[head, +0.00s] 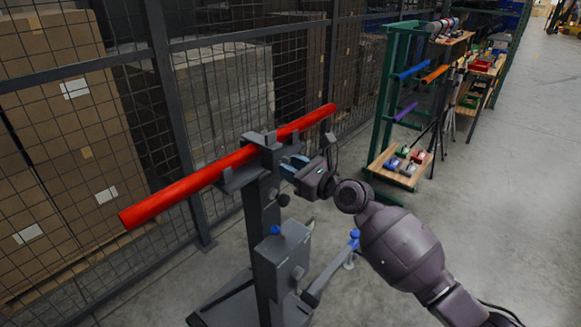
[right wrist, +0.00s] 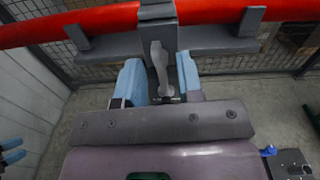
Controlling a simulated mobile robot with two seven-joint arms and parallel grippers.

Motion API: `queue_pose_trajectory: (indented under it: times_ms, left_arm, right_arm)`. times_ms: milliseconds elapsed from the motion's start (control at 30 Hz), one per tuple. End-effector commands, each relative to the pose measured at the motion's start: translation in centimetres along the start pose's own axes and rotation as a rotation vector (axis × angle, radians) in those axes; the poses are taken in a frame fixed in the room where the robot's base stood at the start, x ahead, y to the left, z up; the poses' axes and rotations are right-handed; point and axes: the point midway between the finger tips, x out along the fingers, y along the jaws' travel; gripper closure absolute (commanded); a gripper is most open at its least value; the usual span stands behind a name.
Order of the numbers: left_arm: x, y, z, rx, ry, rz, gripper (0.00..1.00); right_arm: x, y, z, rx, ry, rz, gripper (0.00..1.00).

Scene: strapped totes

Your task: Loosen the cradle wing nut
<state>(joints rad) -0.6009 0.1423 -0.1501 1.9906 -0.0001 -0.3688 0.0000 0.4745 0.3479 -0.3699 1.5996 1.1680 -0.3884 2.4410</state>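A grey wing nut (right wrist: 159,62) hangs below the clamp (right wrist: 158,12) of the cradle (head: 243,175) in the right wrist view. The cradle holds a long red bar (head: 185,187) on top of a grey stand. My right gripper (head: 293,164) is at the cradle's side. In the right wrist view its light-blue fingers (right wrist: 163,78) stand apart on either side of the nut, with a visible gap at the right finger. In the head view the nut is hidden. Light-blue pieces (right wrist: 11,150) at the wrist view's left edge look like my left gripper's fingers, partly cut off.
The stand carries a grey box (head: 282,250) and a side arm with a blue knob (head: 354,238). A mesh fence (head: 215,100) runs behind. A green rack (head: 388,95) with coloured bars stands back right. The floor on the right is clear.

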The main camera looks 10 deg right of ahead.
Motion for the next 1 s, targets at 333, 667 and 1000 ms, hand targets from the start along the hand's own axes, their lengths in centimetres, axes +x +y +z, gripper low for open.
queue_pose_trajectory:
  times_ms: [333, 667, 1000]
  left_arm:
    - [-0.14, -0.02, 0.34, -0.001, -0.006, -0.001, 0.57]
    - [-0.03, -0.01, 0.17, 0.000, -0.003, 0.000, 0.57]
    - [0.14, 0.01, -0.16, 0.001, 0.004, 0.001, 0.57]
  right_arm:
    - [0.83, -0.01, 0.02, 0.000, 0.000, -0.001, 0.66]
    - [0.81, 0.00, 0.03, 0.000, 0.000, 0.000, 1.00]
    - [0.81, 0.04, 0.03, -0.042, -0.001, 0.000, 1.00]
